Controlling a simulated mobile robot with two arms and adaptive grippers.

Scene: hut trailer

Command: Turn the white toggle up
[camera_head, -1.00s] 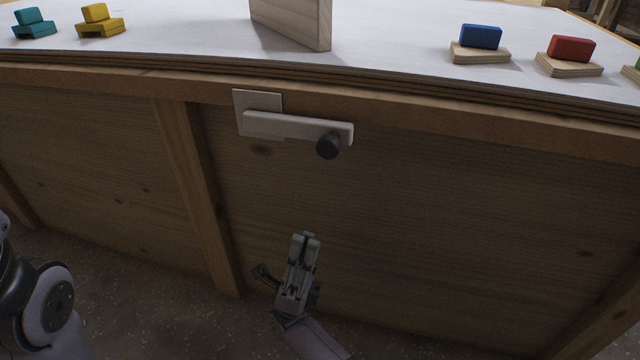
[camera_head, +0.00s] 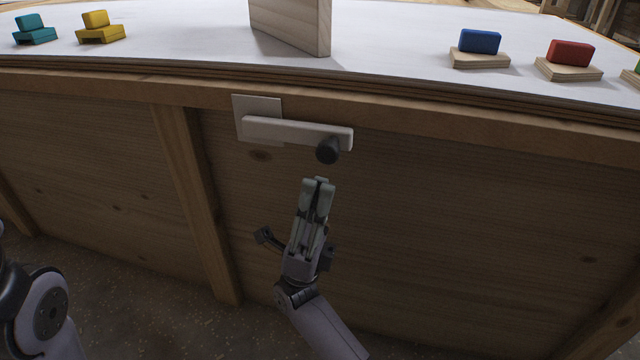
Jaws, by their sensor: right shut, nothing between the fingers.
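The white toggle (camera_head: 290,131) is a flat lever on a square white plate (camera_head: 257,106), fixed to the front of the wooden bench. It points right and tilts slightly down, with a dark round knob (camera_head: 327,151) at its right end. My right gripper (camera_head: 318,182) is shut and empty, with its fingertips pointing up just below the knob. A small gap shows between the fingertips and the knob. My left arm shows at the lower left edge, but its gripper is out of view.
The bench top (camera_head: 400,65) overhangs above the toggle. On it stand a wooden upright board (camera_head: 290,24), teal (camera_head: 35,30) and yellow (camera_head: 100,28) blocks, and blue (camera_head: 480,41) and red (camera_head: 570,52) blocks on wooden bases. A vertical post (camera_head: 190,190) is left of my right gripper.

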